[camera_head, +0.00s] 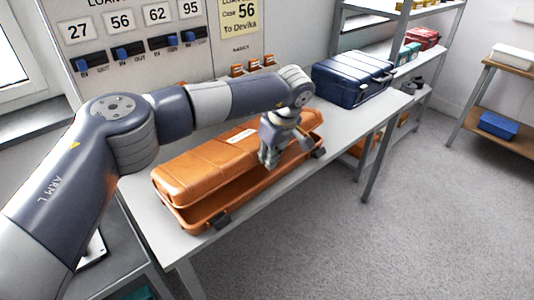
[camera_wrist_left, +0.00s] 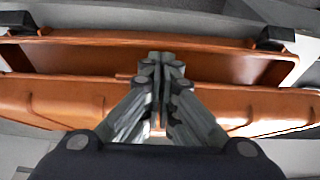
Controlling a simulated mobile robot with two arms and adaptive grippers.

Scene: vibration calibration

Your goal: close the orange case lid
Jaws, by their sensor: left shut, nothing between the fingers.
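The orange case (camera_head: 185,190) lies on the light grey table, long side running from front left to back right. Its lid (camera_head: 215,163) is tilted down over the base (camera_head: 200,220), with a gap along the front edge, so it stands partly open. Black latches show on the front side. My left gripper (camera_head: 268,163) is over the right half of the lid with its fingers together. In the left wrist view the shut, empty fingers (camera_wrist_left: 160,125) point at the case (camera_wrist_left: 90,60); I cannot tell whether they touch the lid. My right gripper is in neither view.
A dark blue case (camera_head: 350,80) stands behind on the same table (camera_head: 350,140). A board with numbered cards and switches (camera_head: 140,35) rises behind the table. Shelving (camera_head: 400,50) stands at the back right. Open carpeted floor (camera_head: 400,220) lies to the right.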

